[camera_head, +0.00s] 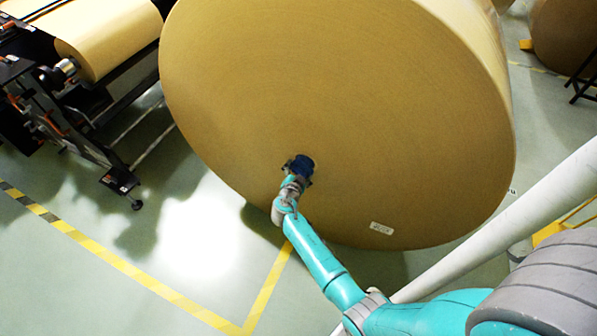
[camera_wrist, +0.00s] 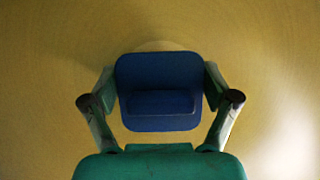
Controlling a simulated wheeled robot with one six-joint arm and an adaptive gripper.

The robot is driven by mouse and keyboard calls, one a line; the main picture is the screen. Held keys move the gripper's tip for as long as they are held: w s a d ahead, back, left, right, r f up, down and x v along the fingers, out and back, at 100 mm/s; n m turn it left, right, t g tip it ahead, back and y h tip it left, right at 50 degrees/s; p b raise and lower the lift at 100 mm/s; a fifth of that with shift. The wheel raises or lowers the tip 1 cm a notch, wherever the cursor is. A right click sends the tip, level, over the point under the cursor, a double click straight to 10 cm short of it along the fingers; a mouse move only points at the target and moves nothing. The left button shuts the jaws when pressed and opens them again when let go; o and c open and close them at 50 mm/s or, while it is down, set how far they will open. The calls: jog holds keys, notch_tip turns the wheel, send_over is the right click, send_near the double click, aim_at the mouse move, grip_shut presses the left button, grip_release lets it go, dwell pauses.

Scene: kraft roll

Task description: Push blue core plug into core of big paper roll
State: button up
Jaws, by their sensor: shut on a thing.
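The big paper roll (camera_head: 350,90) stands with its flat tan end face towards me, and this face also fills the wrist view (camera_wrist: 40,80). The blue core plug (camera_head: 304,164) is in front of the face, left of the face's middle and low. In the wrist view the plug (camera_wrist: 158,75) shows as a dark blue rounded block with a raised grip bar. My gripper (camera_head: 297,172) is shut on the plug, with a finger on each side of it (camera_wrist: 160,100). The roll's core is hidden behind the plug and gripper. I cannot tell whether the plug touches the core.
A black machine (camera_head: 60,110) with a smaller paper roll (camera_head: 108,40) stands at the upper left. Yellow floor tape (camera_head: 150,283) runs across the lower left. A white label (camera_head: 382,228) is on the roll's face. Another brown roll (camera_head: 565,35) is at the upper right.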

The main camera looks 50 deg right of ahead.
aim_at(301, 168)
jog(key=shift+w+d, duration=0.2)
jog(key=shift+d, duration=0.35)
jog(key=shift+w+d, duration=0.2)
jog(key=shift+d, duration=0.35)
jog(key=shift+d+r, duration=0.15)
jog(key=shift+d, duration=0.05)
jog(key=shift+c, duration=0.9)
jog(key=o, duration=1.2)
jog(key=shift+w+d, duration=0.1)
jog(key=shift+d, duration=0.05)
jog(key=shift+c, duration=0.2)
jog(key=v, duration=1.2)
jog(key=shift+f, duration=0.3)
jog(key=shift+a, duration=0.25)
